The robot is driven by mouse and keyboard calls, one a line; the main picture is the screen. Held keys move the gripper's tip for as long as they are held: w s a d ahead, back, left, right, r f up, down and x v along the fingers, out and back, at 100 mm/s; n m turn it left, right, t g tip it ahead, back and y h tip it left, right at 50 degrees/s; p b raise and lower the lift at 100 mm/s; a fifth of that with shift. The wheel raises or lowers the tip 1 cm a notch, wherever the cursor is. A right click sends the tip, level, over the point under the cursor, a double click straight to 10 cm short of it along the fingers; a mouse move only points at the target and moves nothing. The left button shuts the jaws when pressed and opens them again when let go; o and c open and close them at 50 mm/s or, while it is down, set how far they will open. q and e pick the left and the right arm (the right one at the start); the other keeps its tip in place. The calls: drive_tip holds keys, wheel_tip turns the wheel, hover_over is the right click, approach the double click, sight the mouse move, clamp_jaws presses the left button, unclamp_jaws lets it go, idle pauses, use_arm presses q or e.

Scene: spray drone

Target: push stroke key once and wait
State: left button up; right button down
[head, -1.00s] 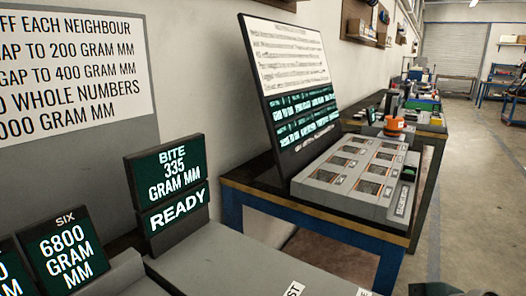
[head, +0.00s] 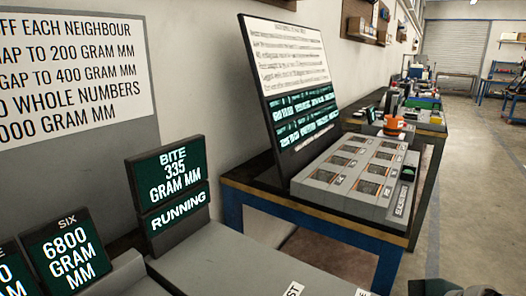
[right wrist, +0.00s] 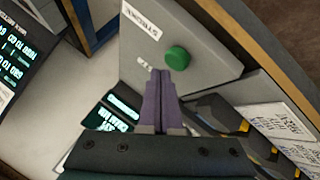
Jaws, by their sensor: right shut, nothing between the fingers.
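A round green key (right wrist: 177,57) stands on a grey panel (right wrist: 205,30) in the right wrist view, with upside-down lettering beside it. My right gripper (right wrist: 161,72) is shut and empty, with its purple fingertips just beside the key's edge. The tips look slightly apart from the key, but I cannot judge the depth. In the head view, a dark display (head: 178,215) reads "RUNNING" under the "BITE 335 GRAM MM" display (head: 166,171). The key is not visible in the head view. My left gripper is out of view.
A display (head: 67,252) reads "SIX 6800 GRAM MM". A grey bench top (head: 225,265) lies in front. A blue-framed table (head: 315,222) carries a grey console (head: 355,175) and a tilted board (head: 290,85). Open floor (head: 480,200) lies at right.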

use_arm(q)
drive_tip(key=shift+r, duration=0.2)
use_arm(e)
drive_tip(key=shift+r, duration=0.2)
use_arm(q)
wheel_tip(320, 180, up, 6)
drive_tip(key=p, duration=0.5)
drive_tip(key=shift+p, duration=0.4)
use_arm(e)
wheel_tip(320, 180, up, 6)
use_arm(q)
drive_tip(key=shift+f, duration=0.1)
